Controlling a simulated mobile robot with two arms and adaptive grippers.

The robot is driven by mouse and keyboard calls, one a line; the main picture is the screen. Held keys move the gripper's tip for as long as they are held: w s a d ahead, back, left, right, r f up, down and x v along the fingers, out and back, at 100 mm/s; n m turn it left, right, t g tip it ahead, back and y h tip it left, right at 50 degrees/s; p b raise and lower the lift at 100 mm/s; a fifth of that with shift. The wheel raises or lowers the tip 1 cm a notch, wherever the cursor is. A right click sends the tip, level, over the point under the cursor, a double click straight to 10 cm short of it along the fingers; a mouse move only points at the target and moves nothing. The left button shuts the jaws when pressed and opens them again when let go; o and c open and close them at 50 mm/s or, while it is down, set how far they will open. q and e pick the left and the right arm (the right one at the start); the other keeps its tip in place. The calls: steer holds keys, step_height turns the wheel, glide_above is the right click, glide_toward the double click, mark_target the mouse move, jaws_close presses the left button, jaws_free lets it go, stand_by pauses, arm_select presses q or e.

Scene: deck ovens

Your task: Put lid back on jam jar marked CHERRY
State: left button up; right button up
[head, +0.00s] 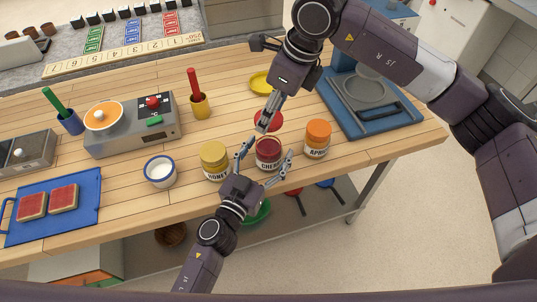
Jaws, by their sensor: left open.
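The CHERRY jar (268,160) stands upright near the table's front edge, its dark red top showing. My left gripper (267,155) is open, with one finger on each side of the jar; I cannot tell whether they touch it. A red lid (277,118) is just behind the jar. My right gripper (266,121) reaches down from above with its fingertips over the lid. They partly hide it, and I cannot tell whether they grip it.
The HONEY jar (214,160) stands close on the left and the orange-topped jar (318,137) close on the right. A white cup (160,171) is further left. A yellow dish (259,82) and a blue-framed appliance (345,117) are behind.

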arm_select(q)
steer(key=shift+c, duration=0.2)
steer(key=c, duration=1.7)
steer(key=shift+c, duration=0.2)
arm_select(e)
glide_above(265, 146)
steer(key=d, duration=0.2)
steer(key=shift+s+a+f, duration=0.15)
steer(key=shift+s+f, duration=0.05)
steer(key=shift+f, duration=1.05)
steer(key=shift+s+a+f, duration=0.1)
steer(key=shift+s+f, duration=0.05)
steer(key=shift+f, duration=1.1)
steer(key=shift+f, duration=0.85)
steer(key=shift+f, duration=0.55)
